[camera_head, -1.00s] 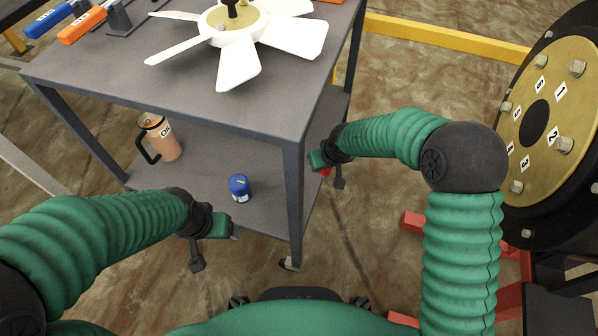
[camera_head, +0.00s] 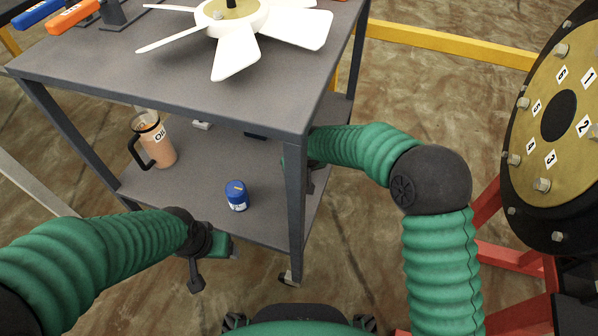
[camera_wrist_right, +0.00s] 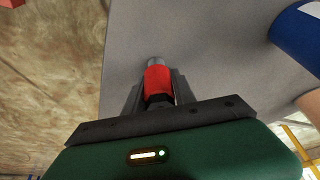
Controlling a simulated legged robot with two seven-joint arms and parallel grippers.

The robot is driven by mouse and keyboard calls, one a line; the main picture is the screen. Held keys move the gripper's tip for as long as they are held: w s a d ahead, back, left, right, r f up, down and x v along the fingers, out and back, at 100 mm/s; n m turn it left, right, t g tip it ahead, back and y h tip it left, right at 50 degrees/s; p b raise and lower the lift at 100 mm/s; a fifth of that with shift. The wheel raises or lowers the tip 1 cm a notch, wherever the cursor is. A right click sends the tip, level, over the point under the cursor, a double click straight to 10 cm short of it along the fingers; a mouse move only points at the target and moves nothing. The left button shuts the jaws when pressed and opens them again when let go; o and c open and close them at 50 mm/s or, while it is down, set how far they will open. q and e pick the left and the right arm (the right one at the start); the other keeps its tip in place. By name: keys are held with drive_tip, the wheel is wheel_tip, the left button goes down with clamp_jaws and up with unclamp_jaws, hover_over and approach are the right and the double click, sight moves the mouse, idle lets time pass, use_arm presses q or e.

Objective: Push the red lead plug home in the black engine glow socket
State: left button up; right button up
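The red lead plug (camera_wrist_right: 157,82), with a silver tip, sits between the two dark fingers of my right gripper (camera_wrist_right: 157,92) in the right wrist view. The fingers are closed against it, and its tip points away from the gripper over a grey surface. In the head view my right arm reaches under the table top, and the gripper is mostly hidden behind the front table leg. My left gripper (camera_head: 210,250) hangs in front of the lower shelf, apart from everything; its finger opening cannot be made out. I cannot identify the black glow socket in either view.
A white fan (camera_head: 240,35) lies on the table top. A numbered brass disc (camera_head: 570,90) stands at right.

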drive_tip(key=o, duration=0.3)
drive_tip(key=shift+f+b, duration=0.2)
drive_tip(key=shift+b, duration=0.4)
drive_tip(key=p+v, duration=0.4)
drive_tip(key=v, duration=0.1)
drive_tip(key=p+v, duration=0.2)
drive_tip(key=shift+w+d+r, duration=0.1)
drive_tip(key=shift+d+r, duration=0.05)
drive_tip(key=shift+d, duration=0.25)
drive_tip(key=shift+s+d+r+p, duration=0.15)
drive_tip(key=shift+s+r+p, duration=0.1)
drive_tip(key=shift+s+p, duration=0.05)
